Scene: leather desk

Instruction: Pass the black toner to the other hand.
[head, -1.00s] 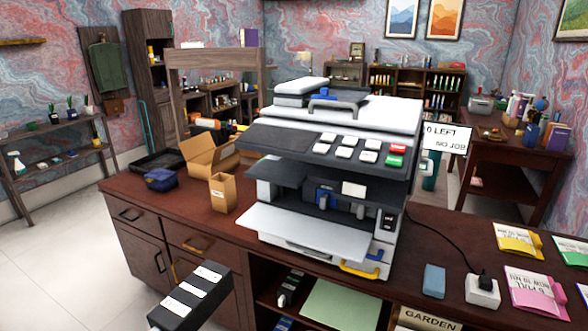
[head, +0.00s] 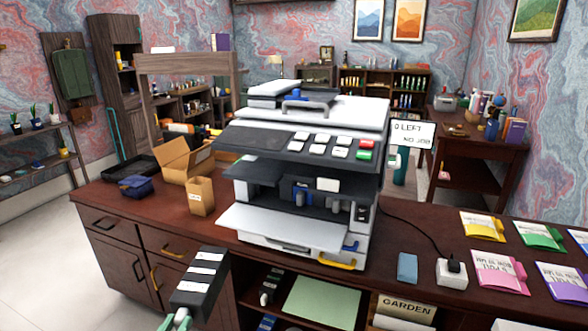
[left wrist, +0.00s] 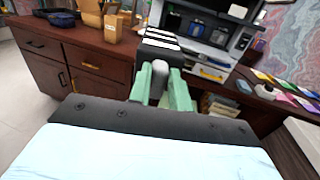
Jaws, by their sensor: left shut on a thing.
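The black toner (head: 206,292) is a long dark box with white labels on its top, low in the head view in front of the desk's drawers. My left gripper (head: 177,320) shows at its near end, with green fingers. The left wrist view shows the green fingers of the gripper (left wrist: 163,92) shut on a pale grey knob at the near end of the toner (left wrist: 150,58). The toner is held in the air, apart from the desk. My right gripper is in neither view.
A large printer (head: 300,180) with an open front stands on the desk (head: 395,245). An open carton (head: 183,160), a small cardboard box (head: 200,196) and a blue item (head: 135,187) lie to its left. Coloured packets (head: 500,272) lie at the right. Open floor is at lower left.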

